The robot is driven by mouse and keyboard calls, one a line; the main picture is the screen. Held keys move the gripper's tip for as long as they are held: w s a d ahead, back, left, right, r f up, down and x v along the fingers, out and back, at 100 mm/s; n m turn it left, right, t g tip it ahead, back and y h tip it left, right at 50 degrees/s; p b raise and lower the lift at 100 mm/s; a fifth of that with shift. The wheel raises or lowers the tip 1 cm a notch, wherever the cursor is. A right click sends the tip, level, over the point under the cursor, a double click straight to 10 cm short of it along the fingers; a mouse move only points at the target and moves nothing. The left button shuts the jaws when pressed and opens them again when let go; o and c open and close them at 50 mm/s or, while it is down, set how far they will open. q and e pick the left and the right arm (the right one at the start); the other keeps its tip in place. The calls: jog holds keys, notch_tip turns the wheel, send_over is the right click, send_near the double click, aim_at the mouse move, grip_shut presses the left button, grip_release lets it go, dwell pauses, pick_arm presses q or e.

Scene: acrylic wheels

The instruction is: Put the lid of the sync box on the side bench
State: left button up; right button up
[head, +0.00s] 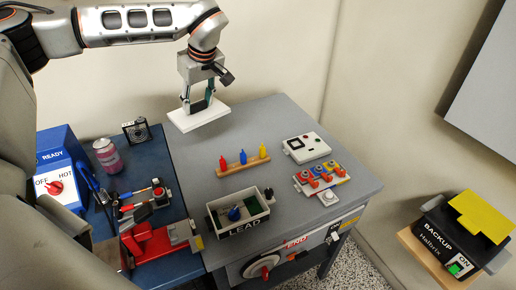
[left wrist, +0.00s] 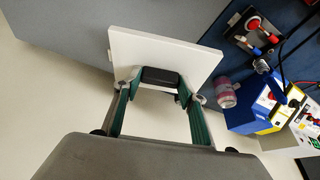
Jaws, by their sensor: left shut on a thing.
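My left gripper (head: 198,100) is shut on the black handle of a flat white lid (head: 191,121). The lid hangs about level near the back left corner of the grey bench (head: 262,118), close to the blue-topped bench (head: 158,154). In the left wrist view the green fingers (left wrist: 160,82) close on the handle, and the white lid (left wrist: 134,48) shows beyond. An open box labelled LEAD (head: 240,229) stands at the grey bench's front, with a blue thing inside. No label reading sync shows. My right gripper is out of view.
The blue bench holds a pink jar (head: 107,156), a small fan-like part (head: 137,131), tools and a red vise (head: 150,245). The grey bench holds a peg rack (head: 243,166), a white device (head: 306,147) and a coloured-knob block (head: 320,182). Its back left is clear.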

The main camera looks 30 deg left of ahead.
pick_arm(q)
jog(key=shift+a+r+n, duration=0.45)
jog(key=shift+a+n, duration=0.05)
jog(key=shift+a, duration=0.15)
jog(key=shift+a+f+g, duration=0.15)
jog(key=shift+a+g, duration=0.1)
jog(key=shift+g, duration=0.05)
send_over(201, 157)
jog(key=d, duration=0.2)
jog(key=f, duration=1.9)
jog(key=shift+s+f, duration=0.2)
jog(key=shift+s, duration=0.1)
jog(key=shift+f, duration=0.2)
jog(key=o, duration=1.2)
jog(key=shift+o, duration=0.2)
